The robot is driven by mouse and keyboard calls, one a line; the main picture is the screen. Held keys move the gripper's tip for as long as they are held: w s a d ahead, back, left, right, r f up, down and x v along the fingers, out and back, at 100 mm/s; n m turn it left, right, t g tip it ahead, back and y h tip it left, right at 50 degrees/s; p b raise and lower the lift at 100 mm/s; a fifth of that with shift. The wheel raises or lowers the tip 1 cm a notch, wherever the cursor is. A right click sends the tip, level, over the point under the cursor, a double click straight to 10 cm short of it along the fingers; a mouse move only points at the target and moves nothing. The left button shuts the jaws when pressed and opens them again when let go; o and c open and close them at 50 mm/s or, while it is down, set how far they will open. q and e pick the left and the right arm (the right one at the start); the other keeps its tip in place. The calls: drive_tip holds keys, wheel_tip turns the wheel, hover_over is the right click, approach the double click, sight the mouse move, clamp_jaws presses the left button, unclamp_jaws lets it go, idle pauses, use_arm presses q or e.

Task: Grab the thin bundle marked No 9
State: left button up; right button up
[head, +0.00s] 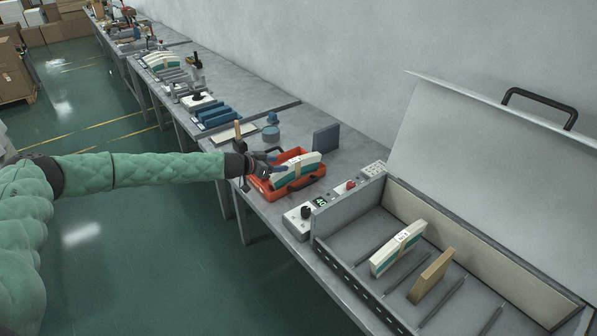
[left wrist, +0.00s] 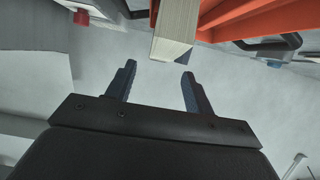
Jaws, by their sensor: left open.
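A thin white and teal bundle (head: 299,166) stands on edge in an orange-red tray (head: 317,177) on the bench; its label is too small to read. My left gripper (head: 278,163) is at the left end of this bundle, open. In the left wrist view the bundle's pale end (left wrist: 176,28) is just beyond the gap between the two fingertips (left wrist: 158,72), apart from them. A second white and teal bundle (head: 398,248) with a small marked label stands in the open grey box; its number is not clear. My right gripper is not in view.
The open box (head: 348,204) has a raised lid (head: 480,150) and holds a tan block (head: 432,276).

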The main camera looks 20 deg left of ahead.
sight(291, 162)
use_arm(q)
drive_tip(key=shift+w+d+f, duration=0.2)
drive_tip(key=shift+w+d, duration=0.25)
drive_tip(key=shift+w, duration=0.1)
drive_tip(key=shift+w+d+f+p, duration=0.1)
drive_tip(key=shift+w+d+p, duration=0.1)
drive_tip(key=shift+w+p, duration=0.1)
drive_tip(key=shift+w+d, duration=0.2)
drive_tip(key=shift+d, duration=0.1)
drive_tip(key=p+x, duration=0.1)
drive_tip(key=x, duration=0.1)
drive_tip(key=shift+w+d+f+p, duration=0.15)
drive_tip(key=shift+w+f+p, duration=0.1)
drive_tip(key=shift+p, duration=0.05)
drive_tip(key=shift+w+d+f, duration=0.25)
drive_tip(key=shift+w+f, duration=0.05)
drive_tip(key=shift+w, duration=0.05)
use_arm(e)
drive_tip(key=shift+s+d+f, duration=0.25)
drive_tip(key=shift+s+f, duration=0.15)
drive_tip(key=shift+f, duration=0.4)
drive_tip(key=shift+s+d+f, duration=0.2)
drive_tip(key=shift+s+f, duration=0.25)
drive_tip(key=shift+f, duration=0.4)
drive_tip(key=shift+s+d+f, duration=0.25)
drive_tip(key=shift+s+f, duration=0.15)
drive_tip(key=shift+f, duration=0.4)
